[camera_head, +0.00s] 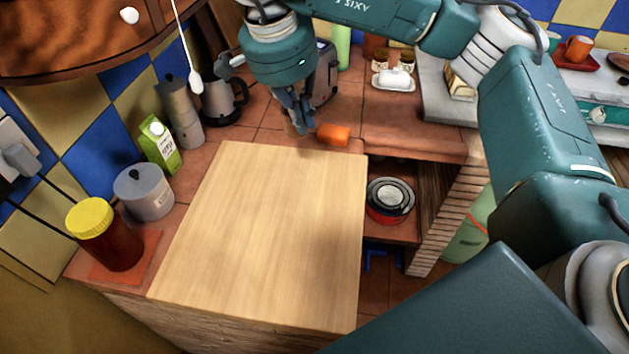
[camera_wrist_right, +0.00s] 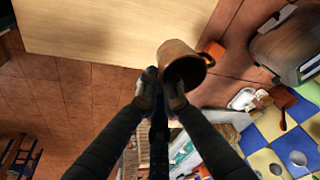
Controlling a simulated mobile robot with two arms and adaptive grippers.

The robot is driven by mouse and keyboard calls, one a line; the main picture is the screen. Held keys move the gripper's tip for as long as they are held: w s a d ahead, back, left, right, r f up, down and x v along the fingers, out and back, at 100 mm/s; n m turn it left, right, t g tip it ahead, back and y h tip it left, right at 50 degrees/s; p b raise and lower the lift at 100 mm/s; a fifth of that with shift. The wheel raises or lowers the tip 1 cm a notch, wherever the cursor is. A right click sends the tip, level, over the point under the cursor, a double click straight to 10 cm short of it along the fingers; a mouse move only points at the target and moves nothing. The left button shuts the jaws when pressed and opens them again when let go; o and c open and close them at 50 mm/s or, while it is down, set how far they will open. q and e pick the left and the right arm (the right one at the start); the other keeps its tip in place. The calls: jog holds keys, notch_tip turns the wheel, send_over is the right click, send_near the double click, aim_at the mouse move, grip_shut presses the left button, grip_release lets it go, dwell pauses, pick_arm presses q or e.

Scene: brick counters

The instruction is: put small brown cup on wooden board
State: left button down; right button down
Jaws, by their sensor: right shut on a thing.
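The small brown cup (camera_wrist_right: 180,62) is between the fingers of my right gripper (camera_wrist_right: 161,88) in the right wrist view, with its open rim and handle showing. My right gripper (camera_head: 299,122) is shut on it, near the far edge of the wooden board in the head view; there the cup is mostly hidden by the fingers. The wooden board (camera_head: 270,225) is a large, pale, bare slab on the counter, and it also shows at the top of the right wrist view (camera_wrist_right: 110,30). My left gripper is not in view.
A small orange object (camera_head: 333,135) lies just beyond the board, close to the gripper. A yellow-lidded jar (camera_head: 103,235), grey pot (camera_head: 144,192), carton (camera_head: 160,146), moka pot (camera_head: 181,112) and kettle (camera_head: 222,96) line the left side. The board's surface is clear.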

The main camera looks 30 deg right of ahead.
jog(key=d+r, duration=0.1)
jog(key=d, duration=0.3)
jog(key=shift+m, duration=0.4)
jog(key=f+p, duration=0.3)
jog(key=f, duration=1.6)
jog(key=shift+w+f+p, duration=0.1)
jog(key=shift+w+p, duration=0.1)
jog(key=shift+p, duration=0.2)
jog(key=shift+f, duration=0.1)
jog(key=c, duration=1.9)
grip_release()
